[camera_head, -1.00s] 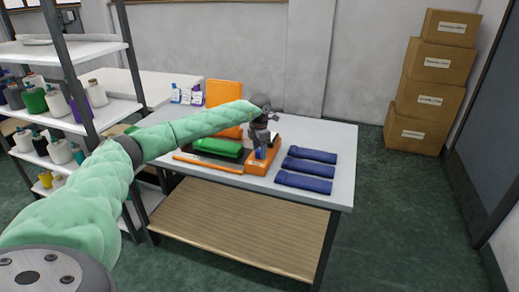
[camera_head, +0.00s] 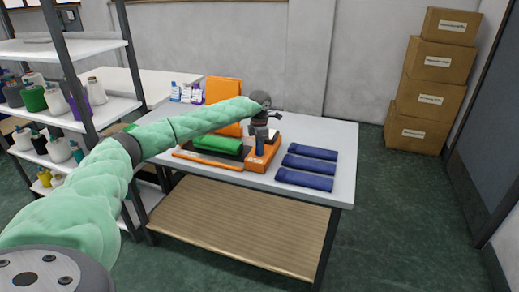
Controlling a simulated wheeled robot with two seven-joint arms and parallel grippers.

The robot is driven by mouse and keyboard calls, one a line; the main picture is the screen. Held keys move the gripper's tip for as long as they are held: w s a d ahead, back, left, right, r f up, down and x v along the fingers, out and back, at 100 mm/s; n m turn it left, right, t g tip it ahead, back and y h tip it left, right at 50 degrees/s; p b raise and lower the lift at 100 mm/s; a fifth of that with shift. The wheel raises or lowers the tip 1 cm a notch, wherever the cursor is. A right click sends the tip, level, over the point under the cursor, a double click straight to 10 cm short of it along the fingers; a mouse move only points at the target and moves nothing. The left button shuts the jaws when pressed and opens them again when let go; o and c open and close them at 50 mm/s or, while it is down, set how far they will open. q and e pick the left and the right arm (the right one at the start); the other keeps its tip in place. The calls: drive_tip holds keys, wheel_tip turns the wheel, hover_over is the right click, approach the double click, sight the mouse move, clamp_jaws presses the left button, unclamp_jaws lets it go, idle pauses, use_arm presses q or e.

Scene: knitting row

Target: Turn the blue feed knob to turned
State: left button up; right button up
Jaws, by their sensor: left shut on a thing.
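The blue feed knob (camera_head: 260,147) stands on the orange base (camera_head: 262,162) of a small machine on the white table. My left gripper (camera_head: 261,136) comes down over it from above and is shut on the knob, as far as the small view shows. The gripper hides the knob's upper part, so I cannot tell its exact turn. My right gripper is not in view.
A green roll (camera_head: 217,145) lies on a dark plate left of the knob. An orange panel (camera_head: 223,97) stands behind. Several folded blue cloths (camera_head: 308,165) lie to the right. Shelves with yarn cones stand at left; the table (camera_head: 343,150) is clear at its right edge.

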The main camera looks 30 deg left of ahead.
use_arm(q)
drive_tip(key=shift+m+b, duration=0.5)
drive_tip(key=shift+m, duration=0.2)
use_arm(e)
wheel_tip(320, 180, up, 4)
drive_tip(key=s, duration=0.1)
use_arm(q)
drive_tip(key=shift+f+m+b, duration=0.1)
drive_tip(key=shift+m+b, duration=0.7)
drive_tip(key=shift+m, duration=0.3)
drive_tip(key=m+b, duration=0.3)
drive_tip(key=m, duration=0.3)
drive_tip(key=m+b, duration=0.1)
drive_tip(key=m, duration=0.2)
drive_tip(key=shift+b, duration=0.3)
drive_tip(key=shift+m+b, duration=0.35)
drive_tip(key=shift+m, duration=1.15)
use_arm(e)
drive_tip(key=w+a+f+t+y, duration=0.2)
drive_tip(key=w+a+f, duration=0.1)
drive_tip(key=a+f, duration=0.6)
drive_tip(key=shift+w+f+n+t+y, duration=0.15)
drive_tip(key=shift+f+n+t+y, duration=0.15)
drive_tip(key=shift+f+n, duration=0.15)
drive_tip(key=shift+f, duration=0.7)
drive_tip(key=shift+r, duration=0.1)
use_arm(q)
drive_tip(key=o, duration=1)
